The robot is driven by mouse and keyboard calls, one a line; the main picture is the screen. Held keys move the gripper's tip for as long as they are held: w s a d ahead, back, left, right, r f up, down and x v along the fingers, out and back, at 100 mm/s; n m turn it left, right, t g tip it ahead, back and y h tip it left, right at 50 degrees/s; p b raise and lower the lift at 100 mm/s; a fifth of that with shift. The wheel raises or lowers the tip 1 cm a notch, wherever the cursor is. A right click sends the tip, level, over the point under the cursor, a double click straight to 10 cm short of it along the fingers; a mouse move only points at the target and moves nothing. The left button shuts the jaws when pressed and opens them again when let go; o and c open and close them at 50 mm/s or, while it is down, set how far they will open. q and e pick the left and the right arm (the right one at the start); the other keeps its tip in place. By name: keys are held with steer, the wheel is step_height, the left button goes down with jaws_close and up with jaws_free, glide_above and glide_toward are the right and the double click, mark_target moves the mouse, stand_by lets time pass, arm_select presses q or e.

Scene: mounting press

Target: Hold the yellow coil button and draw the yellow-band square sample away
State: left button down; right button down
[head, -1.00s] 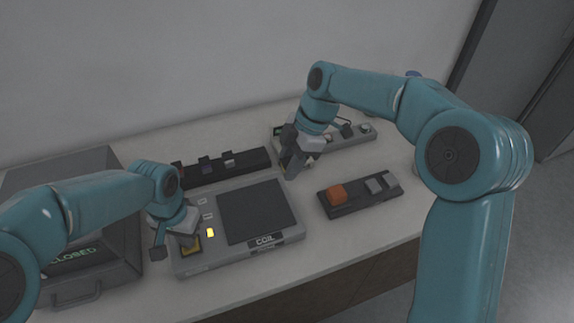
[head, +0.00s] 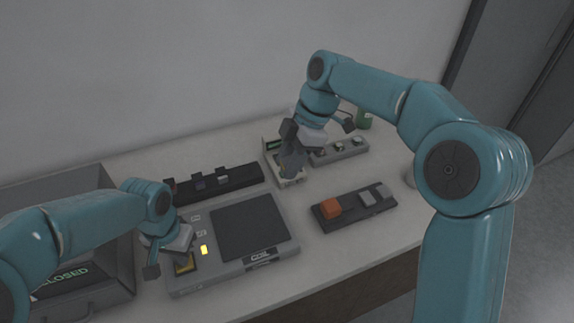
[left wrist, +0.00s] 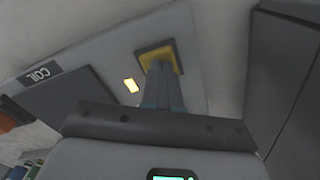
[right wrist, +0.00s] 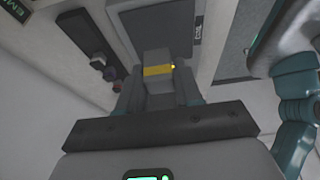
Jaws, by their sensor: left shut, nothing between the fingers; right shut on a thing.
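The yellow coil button (head: 185,265) is at the front left of the grey coil unit (head: 225,272), beside a lit yellow lamp (head: 204,250). My left gripper (head: 181,254) is shut and empty, its tips at the button; the left wrist view shows them over the lower part of the button (left wrist: 158,54). My right gripper (right wrist: 159,88) is shut on the grey square sample with the yellow band (right wrist: 158,71). In the head view this gripper (head: 291,170) is past the back right corner of the coil unit, off its dark pad (head: 248,228). The sample is mostly hidden there.
A dark rack (head: 245,178) with several small blocks stands behind the coil unit. A grey panel (head: 340,151) with knobs is at the back. A grey box marked CLOSED (head: 75,287) is at left.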

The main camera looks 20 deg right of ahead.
steer(key=shift+v, duration=2.25)
steer(key=shift+a+r, duration=0.1)
steer(key=shift+a, duration=0.1)
arm_select(q)
steer(key=shift+r, duration=0.3)
arm_select(e)
steer(key=shift+r, duration=0.2)
arm_select(q)
steer(key=shift+r+p, duration=0.9)
steer(key=shift+r, duration=0.15)
arm_select(e)
steer(key=shift+r, duration=0.7)
arm_select(q)
steer(key=shift+r, duration=0.25)
arm_select(e)
steer(key=shift+r, duration=0.15)
